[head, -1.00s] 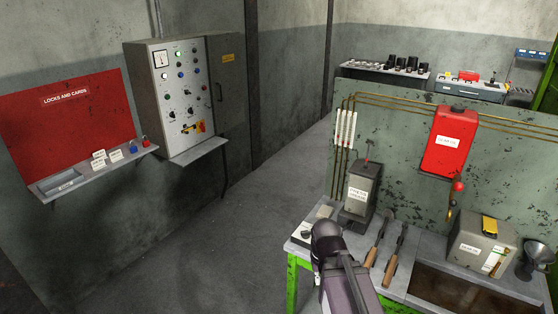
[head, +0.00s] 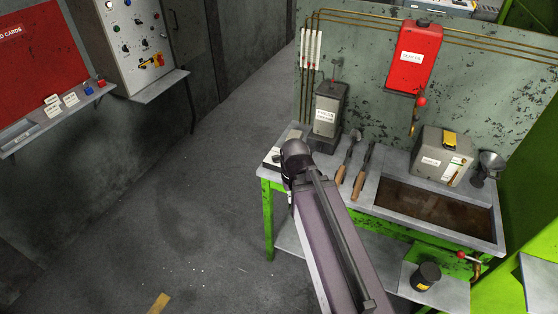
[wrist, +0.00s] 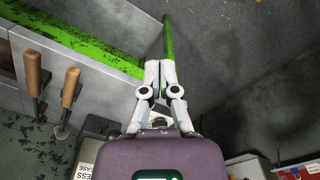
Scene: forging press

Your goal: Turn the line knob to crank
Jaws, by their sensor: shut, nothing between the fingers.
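My gripper (wrist: 158,68) is shut and empty in the wrist view, its fingertips together above the bench's front edge and the floor. In the head view my wrist hides most of it. A small pale box with a dark top part (head: 273,156) sits at the bench's left corner, partly behind my wrist. I cannot tell whether this is the line knob, as no label is readable. A grey canister with a white label (head: 327,115) stands just behind it. The wall cabinet (head: 122,40) carries several knobs and a red and yellow switch, far from my gripper.
The green-legged bench (head: 267,220) holds two wooden-handled tools (head: 353,160), a grey box (head: 440,157) and a funnel (head: 489,166). A red tank (head: 414,55) hangs on the panel behind. A black can (head: 425,276) stands on the lower shelf. Floor left of the bench is clear.

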